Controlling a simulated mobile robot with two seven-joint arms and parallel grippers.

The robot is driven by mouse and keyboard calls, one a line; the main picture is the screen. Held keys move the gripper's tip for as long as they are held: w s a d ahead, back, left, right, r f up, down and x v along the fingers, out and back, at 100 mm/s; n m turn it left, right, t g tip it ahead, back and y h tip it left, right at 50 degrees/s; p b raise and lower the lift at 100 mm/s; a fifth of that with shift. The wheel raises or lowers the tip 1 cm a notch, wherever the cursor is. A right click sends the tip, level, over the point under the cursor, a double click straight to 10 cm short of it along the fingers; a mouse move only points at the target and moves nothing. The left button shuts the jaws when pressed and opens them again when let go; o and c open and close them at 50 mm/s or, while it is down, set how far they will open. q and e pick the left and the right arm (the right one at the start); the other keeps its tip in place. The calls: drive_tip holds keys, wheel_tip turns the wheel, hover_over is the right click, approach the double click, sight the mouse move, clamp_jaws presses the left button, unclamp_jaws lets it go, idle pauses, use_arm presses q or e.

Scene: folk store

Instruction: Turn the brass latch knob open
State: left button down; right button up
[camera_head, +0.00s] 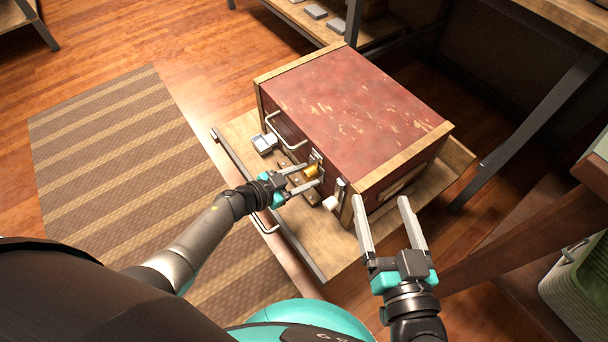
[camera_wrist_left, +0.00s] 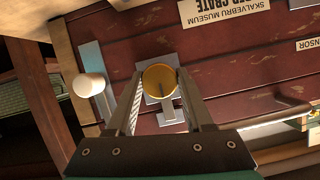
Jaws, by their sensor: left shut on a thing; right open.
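The brass latch knob (camera_head: 311,171) sits on the front of a red wooden crate (camera_head: 350,100) with pale wood edges. My left gripper (camera_head: 309,176) has its two fingers around the knob and is shut on it. In the left wrist view the round knob (camera_wrist_left: 159,80) shows between the fingertips, in front of a grey metal plate (camera_wrist_left: 168,112). My right gripper (camera_head: 383,208) is open and empty, in front of the crate's right corner and apart from it.
A white knob (camera_head: 330,203) on a metal plate is right of the brass one. A metal handle (camera_head: 285,134) and a small grey box (camera_head: 264,143) are to its left. The crate stands on a wooden board (camera_head: 238,130). Metal table legs stand at right; a striped rug (camera_head: 110,150) lies left.

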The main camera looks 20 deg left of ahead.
use_arm(q)
drive_tip(key=m+t+y, duration=0.1)
drive_tip(key=m, duration=0.1)
drive_tip(key=shift+m, duration=0.4)
drive_tip(key=m+t+y, duration=0.1)
drive_tip(key=m, duration=0.1)
drive_tip(key=shift+s+d+f+m+t, duration=0.1)
drive_tip(key=shift+m+t, duration=0.3)
drive_tip(key=m+t+y, duration=0.1)
drive_tip(key=m, duration=0.2)
drive_tip(key=shift+t, duration=0.3)
drive_tip(key=shift+m+t, duration=0.5)
drive_tip(key=shift+m, duration=0.7)
use_arm(e)
drive_tip(key=shift+s+a+r+t, duration=0.15)
drive_tip(key=shift+s+r+t, duration=0.1)
drive_tip(key=shift+t, duration=0.15)
use_arm(q)
drive_tip(key=shift+m+t, duration=0.4)
drive_tip(key=shift+m, duration=0.4)
drive_tip(key=shift+c, duration=1.4)
unclamp_jaws()
